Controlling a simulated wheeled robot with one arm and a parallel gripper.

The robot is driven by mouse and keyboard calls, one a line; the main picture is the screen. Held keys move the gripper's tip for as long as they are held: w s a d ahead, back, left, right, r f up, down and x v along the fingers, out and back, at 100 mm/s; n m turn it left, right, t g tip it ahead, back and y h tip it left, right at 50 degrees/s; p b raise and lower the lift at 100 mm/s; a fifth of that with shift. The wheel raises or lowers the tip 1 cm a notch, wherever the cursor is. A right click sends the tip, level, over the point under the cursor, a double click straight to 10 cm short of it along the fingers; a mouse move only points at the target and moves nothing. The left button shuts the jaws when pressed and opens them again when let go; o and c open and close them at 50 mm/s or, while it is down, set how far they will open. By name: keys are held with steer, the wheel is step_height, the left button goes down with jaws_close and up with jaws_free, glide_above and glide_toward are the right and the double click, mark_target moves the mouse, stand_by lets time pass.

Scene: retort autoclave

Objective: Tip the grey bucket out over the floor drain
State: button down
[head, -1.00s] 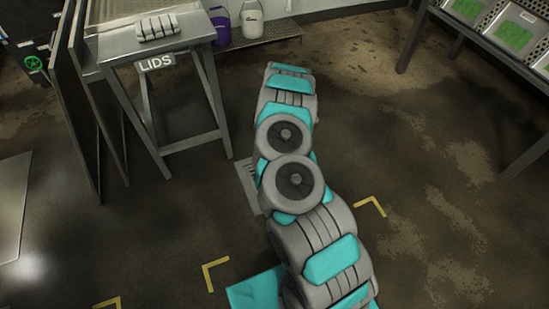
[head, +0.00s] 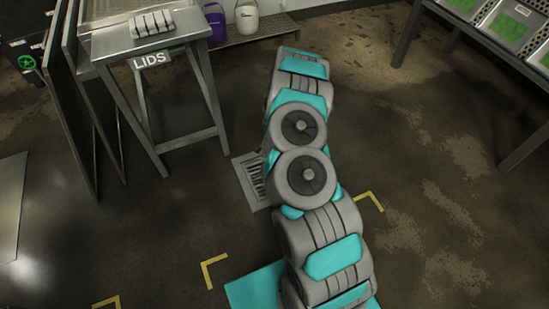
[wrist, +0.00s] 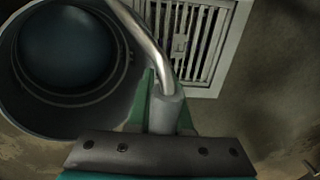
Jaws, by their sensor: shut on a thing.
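The grey bucket (wrist: 75,98) is at the left of the wrist view, its round mouth facing the camera. A dark blue-grey surface shows inside it; I cannot tell whether it is liquid or the bottom. Its bent metal handle (wrist: 148,40) runs down to a grey grip. My gripper (wrist: 164,108) is shut on that grip, with green fingers at both sides. The floor drain (wrist: 222,45) is a pale slotted grate to the right of the bucket in the wrist view. In the head view the drain (head: 253,182) shows left of my arm, which hides the bucket and gripper.
A steel table (head: 150,45) with a LIDS sign stands left of the drain. A purple bucket (head: 216,22) and a white bucket (head: 247,18) stand on a low rack behind. A rack with green-filled trays (head: 505,28) is at the right. Yellow corner marks lie on open floor.

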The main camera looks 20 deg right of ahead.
steer(key=shift+s+r, duration=0.2)
steer(key=shift+s, duration=0.45)
steer(key=shift+s+r, duration=0.2)
steer(key=shift+s, duration=0.6)
steer(key=shift+t, duration=0.9)
steer(key=shift+s+f+b, duration=0.15)
steer(key=shift+s+b, duration=2.05)
steer(key=shift+s, duration=0.85)
steer(key=shift+s+f+b, duration=0.15)
steer(key=shift+s+b, duration=2.05)
steer(key=shift+s, duration=0.8)
steer(key=shift+s, duration=0.1)
